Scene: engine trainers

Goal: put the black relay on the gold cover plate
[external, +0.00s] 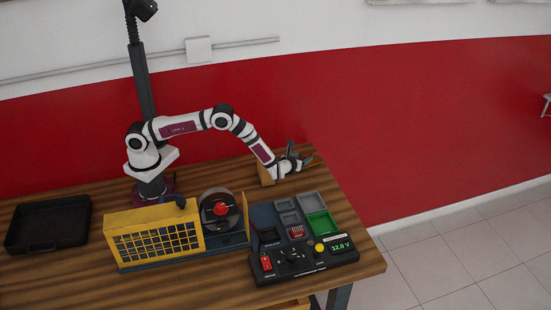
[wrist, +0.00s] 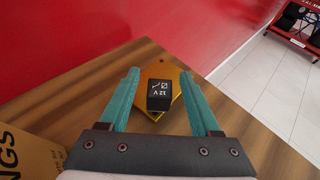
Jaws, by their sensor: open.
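The black relay (wrist: 159,97), marked "12 V", shows in the wrist view on top of the gold cover plate (wrist: 170,74). It appears to rest on the plate, whose corners show around it. The plate lies on the wooden table near its far edge. My gripper (wrist: 160,75) is open, with one teal finger on either side of the relay and a gap to each. In the external view my gripper (external: 308,160) is at the table's far right corner; the relay and the plate cannot be made out there.
A cardboard box (wrist: 25,155) stands left of my gripper in the wrist view. In the external view an engine trainer panel (external: 305,262) with trays, a yellow-grilled unit (external: 153,233) and a black tray (external: 48,223) stand on the table. The table edge is close to the plate.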

